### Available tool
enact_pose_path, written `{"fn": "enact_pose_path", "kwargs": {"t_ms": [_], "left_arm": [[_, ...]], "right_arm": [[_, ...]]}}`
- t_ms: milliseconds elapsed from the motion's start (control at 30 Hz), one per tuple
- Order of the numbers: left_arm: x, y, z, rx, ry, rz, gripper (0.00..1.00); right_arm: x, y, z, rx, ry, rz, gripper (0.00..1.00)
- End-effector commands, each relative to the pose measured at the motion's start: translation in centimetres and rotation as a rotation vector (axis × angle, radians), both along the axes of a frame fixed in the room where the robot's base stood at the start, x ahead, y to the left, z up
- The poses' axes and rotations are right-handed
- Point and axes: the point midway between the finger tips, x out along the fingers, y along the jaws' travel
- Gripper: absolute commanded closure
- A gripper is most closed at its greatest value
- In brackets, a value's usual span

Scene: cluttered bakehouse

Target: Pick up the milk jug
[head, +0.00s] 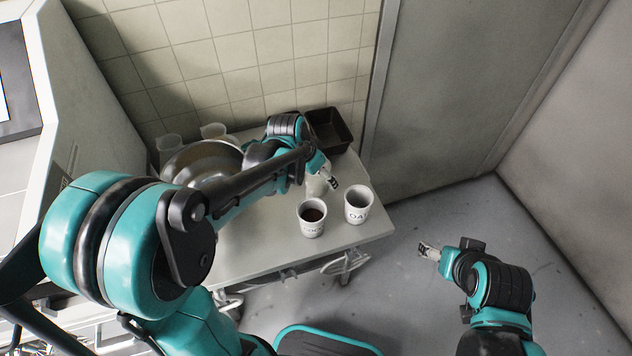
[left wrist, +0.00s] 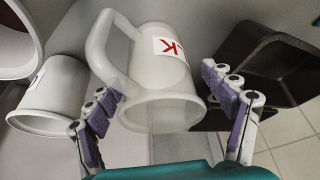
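The milk jug (left wrist: 150,75) is a pale, translucent jug with a handle and a white label with a red letter K. In the left wrist view it lies between the spread fingers of my left gripper (left wrist: 165,118), with a gap beside the right finger. In the head view the jug (head: 316,187) is mostly hidden behind my left gripper (head: 327,178), over the table's right part. My left gripper is open. My right gripper (head: 428,251) is away from the table, over the floor at the right; its finger gap is not clear.
On the table (head: 262,245) stand a cocoa canister (head: 312,230) and an oats canister (head: 357,206), close in front of the jug. A dark tin (head: 345,132) is behind it. A metal bowl (head: 192,158) and white cups (head: 212,130) stand at the back left.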

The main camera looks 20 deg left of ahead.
Motion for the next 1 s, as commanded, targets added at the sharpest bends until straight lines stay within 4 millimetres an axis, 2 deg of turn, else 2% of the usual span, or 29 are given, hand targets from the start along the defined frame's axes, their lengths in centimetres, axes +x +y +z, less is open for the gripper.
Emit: {"fn": "enact_pose_path", "kwargs": {"t_ms": [33, 200, 233, 567, 1000], "left_arm": [[0.0, 0.0, 0.0, 0.0, 0.0, 0.0, 0.31], [0.0, 0.0, 0.0, 0.0, 0.0, 0.0, 0.76], [0.0, 0.0, 0.0, 0.0, 0.0, 0.0, 0.8], [0.0, 0.0, 0.6, 0.0, 0.0, 0.0, 0.8], [0.0, 0.0, 8.8, 0.0, 0.0, 0.0, 0.8]], "right_arm": [[0.0, 0.0, 0.0, 0.0, 0.0, 0.0, 0.29], [0.0, 0.0, 0.0, 0.0, 0.0, 0.0, 0.29], [0.0, 0.0, 0.0, 0.0, 0.0, 0.0, 0.29], [0.0, 0.0, 0.3, 0.0, 0.0, 0.0, 0.29], [0.0, 0.0, 4.0, 0.0, 0.0, 0.0, 0.29]]}}
